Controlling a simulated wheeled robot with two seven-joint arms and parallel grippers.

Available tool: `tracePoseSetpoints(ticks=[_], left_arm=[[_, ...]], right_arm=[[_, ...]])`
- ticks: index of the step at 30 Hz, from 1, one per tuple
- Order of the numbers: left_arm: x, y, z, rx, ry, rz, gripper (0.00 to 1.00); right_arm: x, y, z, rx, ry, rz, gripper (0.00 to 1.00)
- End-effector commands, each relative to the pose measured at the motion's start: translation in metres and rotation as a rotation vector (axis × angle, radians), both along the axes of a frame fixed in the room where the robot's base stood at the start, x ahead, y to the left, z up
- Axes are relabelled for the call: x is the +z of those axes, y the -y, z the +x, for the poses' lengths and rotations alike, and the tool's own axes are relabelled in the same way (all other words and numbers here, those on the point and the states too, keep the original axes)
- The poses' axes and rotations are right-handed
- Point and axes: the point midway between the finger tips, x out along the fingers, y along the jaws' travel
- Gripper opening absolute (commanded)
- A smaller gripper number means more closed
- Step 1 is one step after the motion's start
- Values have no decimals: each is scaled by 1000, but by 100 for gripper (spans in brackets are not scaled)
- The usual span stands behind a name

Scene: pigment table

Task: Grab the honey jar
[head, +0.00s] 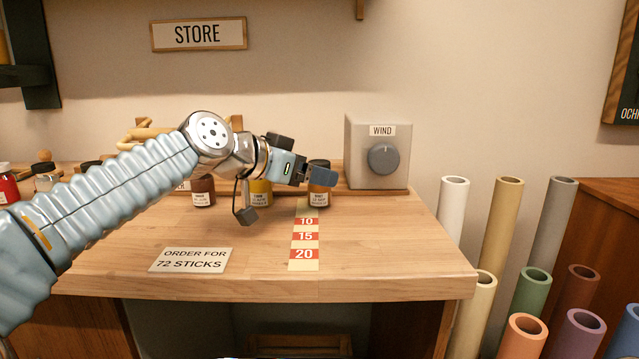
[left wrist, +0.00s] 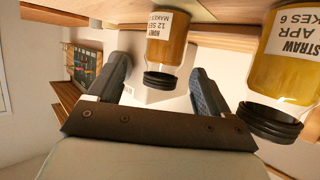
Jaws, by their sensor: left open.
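The honey jar (head: 319,199) is a small amber jar with a pale label, standing near the back of the wooden table. My left gripper (head: 320,177) is open at its top, and a finger hides part of the jar's lid in the head view. The left wrist view is upside down. There the honey jar (left wrist: 167,45) hangs lid-down in the picture, with its dark lid in line with the gap between the two open fingers (left wrist: 160,76). I cannot tell whether either finger touches it. My right gripper is not in view.
A yellow straw jar (head: 261,193) stands left of the honey jar, close beside a finger in the wrist view (left wrist: 288,62). The grey wind box (head: 377,152) stands behind right. The table front is clear around the number strip (head: 304,244).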

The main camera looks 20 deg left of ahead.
Motion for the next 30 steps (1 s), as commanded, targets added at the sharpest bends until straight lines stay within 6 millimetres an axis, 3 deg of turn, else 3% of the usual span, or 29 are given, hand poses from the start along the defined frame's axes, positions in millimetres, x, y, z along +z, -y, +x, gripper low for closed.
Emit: tracePoseSetpoints(ticks=[9, 18, 30], left_arm=[[-14, 19, 39, -2, -3, -1, 79], [-18, 22, 44, 0, 0, 0, 79], [-17, 21, 43, 0, 0, 0, 20]], right_arm=[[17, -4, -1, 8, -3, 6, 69], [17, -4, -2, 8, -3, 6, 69], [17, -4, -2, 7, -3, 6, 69]])
